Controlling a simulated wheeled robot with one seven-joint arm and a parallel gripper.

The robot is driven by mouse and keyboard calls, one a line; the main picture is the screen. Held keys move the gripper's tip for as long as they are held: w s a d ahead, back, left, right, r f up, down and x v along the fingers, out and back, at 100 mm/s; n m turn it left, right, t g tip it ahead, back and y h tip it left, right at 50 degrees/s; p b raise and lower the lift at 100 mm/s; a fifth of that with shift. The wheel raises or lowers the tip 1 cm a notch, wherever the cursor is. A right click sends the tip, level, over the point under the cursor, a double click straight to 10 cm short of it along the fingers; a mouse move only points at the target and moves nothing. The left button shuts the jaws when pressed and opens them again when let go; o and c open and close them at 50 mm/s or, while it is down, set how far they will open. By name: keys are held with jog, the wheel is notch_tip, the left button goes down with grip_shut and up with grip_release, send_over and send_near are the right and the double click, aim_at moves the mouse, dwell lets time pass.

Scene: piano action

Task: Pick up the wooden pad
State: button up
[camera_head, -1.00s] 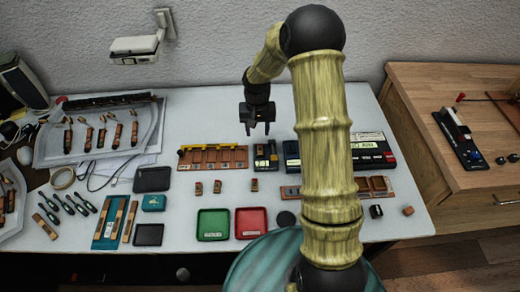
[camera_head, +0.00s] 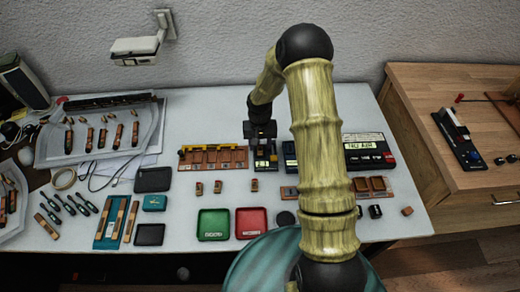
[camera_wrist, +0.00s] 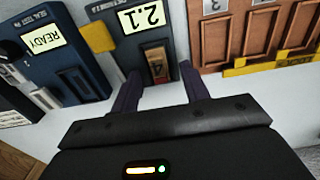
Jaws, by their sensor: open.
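A small wooden pad (camera_wrist: 157,65) with a dark top and a label reading 4 sits in the slot of a dark blue device (camera_wrist: 131,32) whose display reads 2.1. My gripper (camera_wrist: 160,82) is open, with one finger on each side of the pad in the wrist view. I cannot tell whether the fingers touch it. In the head view, my gripper (camera_head: 261,143) is over the back of this device (camera_head: 265,166), and the pad there is too small to make out. Several other small wooden blocks (camera_head: 199,188) stand on the table in front.
A second blue device (camera_wrist: 57,55) reading READY is beside the first. On the other side is a wooden tray (camera_wrist: 237,40) with numbered compartments and a yellow strip. Green (camera_head: 213,225) and red (camera_head: 251,222) trays lie at the front. Bare tabletop shows between them.

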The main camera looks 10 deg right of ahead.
aim_at(260, 146)
dwell(0.5)
grip_shut()
notch_tip(260, 146, up, 10)
dwell(0.6)
dwell(0.5)
